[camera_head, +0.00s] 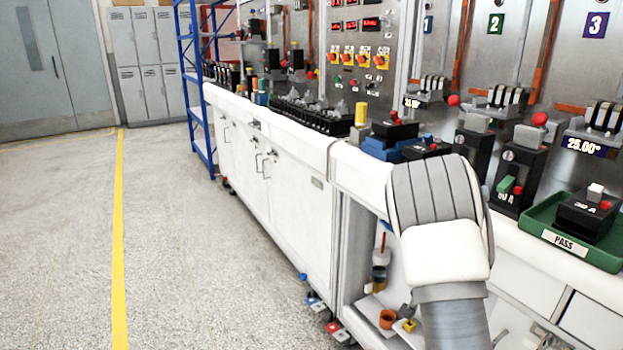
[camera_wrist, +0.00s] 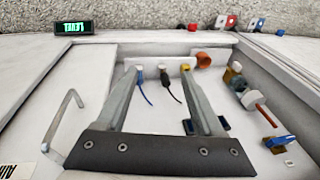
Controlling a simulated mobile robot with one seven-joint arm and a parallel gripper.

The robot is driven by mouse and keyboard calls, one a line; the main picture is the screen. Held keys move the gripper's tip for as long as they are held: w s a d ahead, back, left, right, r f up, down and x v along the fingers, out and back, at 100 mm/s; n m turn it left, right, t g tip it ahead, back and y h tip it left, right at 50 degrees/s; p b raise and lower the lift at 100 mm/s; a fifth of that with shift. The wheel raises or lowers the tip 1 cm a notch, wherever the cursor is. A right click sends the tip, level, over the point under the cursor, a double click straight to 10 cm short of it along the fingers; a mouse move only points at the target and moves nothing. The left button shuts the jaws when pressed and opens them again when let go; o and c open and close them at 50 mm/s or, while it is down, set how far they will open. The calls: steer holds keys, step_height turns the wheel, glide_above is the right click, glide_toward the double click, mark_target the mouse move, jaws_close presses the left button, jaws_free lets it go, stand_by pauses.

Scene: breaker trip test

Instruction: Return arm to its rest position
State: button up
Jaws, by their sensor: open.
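In the head view my arm (camera_head: 440,215) is bent down in front of the white bench (camera_head: 270,150), beside an open lower bay. Its far end runs out of the bottom of the picture, so the gripper does not show there. In the wrist view my gripper (camera_wrist: 160,72) is open, with its two long grey fingers apart. No object is held between them. Behind the fingers are a blue plug and a black plug with leads, inside the open bay. I cannot tell how far the fingertips are from them.
A green PASS tray (camera_head: 568,241) holds a black breaker (camera_head: 585,215) on the bench at right. An orange cup (camera_head: 387,319) stands in the lower bay. A bent handle (camera_wrist: 62,120) is left of my fingers. The floor (camera_head: 60,240) at left is clear.

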steer(key=s+a+r+n+t+y, duration=0.1)
steer(key=s+a+r+n, duration=0.3)
steer(key=r, duration=0.6)
steer(key=s+a+r+n+t+y, duration=0.1)
steer(key=s+a+r+n+y, duration=0.1)
steer(key=s+a+r, duration=0.7)
steer(key=s+r+n+t+h, duration=0.15)
steer(key=s+r+n, duration=0.6)
steer(key=s, duration=0.75)
step_height(320, 180, up, 27)
steer(key=m+p, duration=0.1)
steer(key=p, duration=2.3)
steer(key=shift+f+h+p, duration=0.2)
steer(key=shift+h+p, duration=0.15)
steer(key=shift+s, duration=0.1)
